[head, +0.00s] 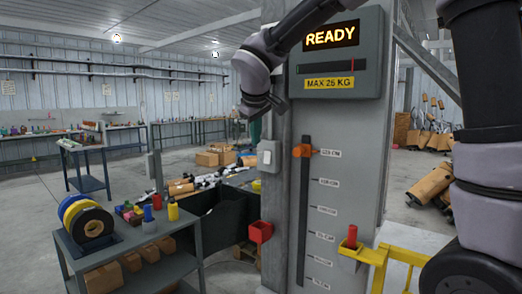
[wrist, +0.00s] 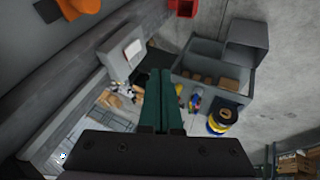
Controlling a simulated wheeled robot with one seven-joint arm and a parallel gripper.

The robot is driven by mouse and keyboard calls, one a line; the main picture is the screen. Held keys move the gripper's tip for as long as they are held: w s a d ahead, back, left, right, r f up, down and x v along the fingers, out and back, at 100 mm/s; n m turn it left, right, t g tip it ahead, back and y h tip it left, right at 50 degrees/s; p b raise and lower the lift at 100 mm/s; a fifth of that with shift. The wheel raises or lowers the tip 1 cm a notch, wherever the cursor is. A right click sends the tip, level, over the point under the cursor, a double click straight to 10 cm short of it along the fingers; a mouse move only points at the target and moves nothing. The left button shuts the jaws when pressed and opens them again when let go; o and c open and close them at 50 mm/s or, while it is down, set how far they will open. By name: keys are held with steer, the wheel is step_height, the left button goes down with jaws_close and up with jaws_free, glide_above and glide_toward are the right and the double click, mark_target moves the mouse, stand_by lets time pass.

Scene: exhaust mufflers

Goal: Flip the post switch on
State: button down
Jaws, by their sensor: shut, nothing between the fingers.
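The post switch (head: 269,156) is a small light grey box on the left side of the grey post, with a pale rocker on its face. Which way the rocker is set is too small to tell. In the wrist view the switch (wrist: 124,56) appears up and left of the fingers, with a whitish plate on it. My gripper (head: 255,131) hangs just above and slightly left of the switch in the head view, partly hidden by my wrist. In the wrist view its green fingers (wrist: 160,76) are together and empty, apart from the switch.
The post carries a READY display (head: 331,36), a slotted scale with an orange slider (head: 303,151) and a red cup (head: 260,232). A grey cart (head: 125,245) with spools stands lower left. A yellow rail (head: 375,256) is at lower right. Open floor lies left.

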mark_target(265, 161)
steer(key=w+d+f, duration=0.2)
steer(key=w+f, duration=0.6)
steer(key=shift+w+d+f, duration=0.15)
steer(key=shift+w+d, duration=0.05)
steer(key=shift+w, duration=0.05)
steer(key=shift+w+d+f, duration=0.1)
steer(key=shift+w+d, duration=0.05)
steer(key=shift+w, duration=0.05)
stand_by(0.3)
steer(key=shift+r, duration=0.85)
